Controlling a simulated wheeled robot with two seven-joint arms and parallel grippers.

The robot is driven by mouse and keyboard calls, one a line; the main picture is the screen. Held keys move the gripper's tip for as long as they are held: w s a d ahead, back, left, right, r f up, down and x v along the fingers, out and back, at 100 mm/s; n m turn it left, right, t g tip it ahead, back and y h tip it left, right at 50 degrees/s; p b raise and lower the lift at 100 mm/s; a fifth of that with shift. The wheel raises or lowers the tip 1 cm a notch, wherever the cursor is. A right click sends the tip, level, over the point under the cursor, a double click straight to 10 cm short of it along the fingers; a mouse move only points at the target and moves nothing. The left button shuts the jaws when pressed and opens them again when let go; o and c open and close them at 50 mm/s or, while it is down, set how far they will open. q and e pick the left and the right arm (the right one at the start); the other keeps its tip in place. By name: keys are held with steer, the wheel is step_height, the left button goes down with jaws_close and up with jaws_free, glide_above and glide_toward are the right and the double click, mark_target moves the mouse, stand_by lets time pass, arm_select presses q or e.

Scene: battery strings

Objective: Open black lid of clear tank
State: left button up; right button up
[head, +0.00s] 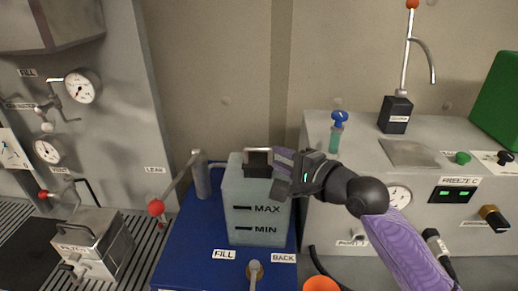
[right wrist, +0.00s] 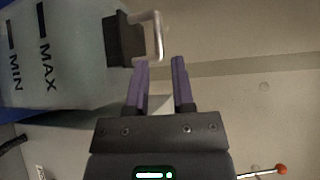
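The clear tank (head: 255,207), with MAX and MIN marks, stands on a blue base in the middle of the head view. Its black lid (head: 257,162) is on top and looks closed, with a metal handle (head: 258,149). In the right wrist view the tank (right wrist: 55,55) is at left, with the lid (right wrist: 124,40) and the U-shaped handle (right wrist: 157,36) beyond the fingers. My right gripper (head: 279,167) is just right of the lid. Its fingers (right wrist: 160,62) are apart, with the handle's near end in line with the gap; contact cannot be told. My left gripper is not in view.
A lever with a red ball (head: 156,208) stands left of the tank on the blue base (head: 190,250). A blue-topped vial (head: 337,132) and a tap (head: 404,75) are on the grey cabinet (head: 330,190) at right. A filter box (head: 94,243) is at lower left.

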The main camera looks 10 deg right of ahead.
mark_target(261, 150)
steer(key=x, duration=0.7)
steer(key=shift+b, duration=0.3)
jaws_close()
steer(key=shift+f, duration=0.1)
stand_by(0.7)
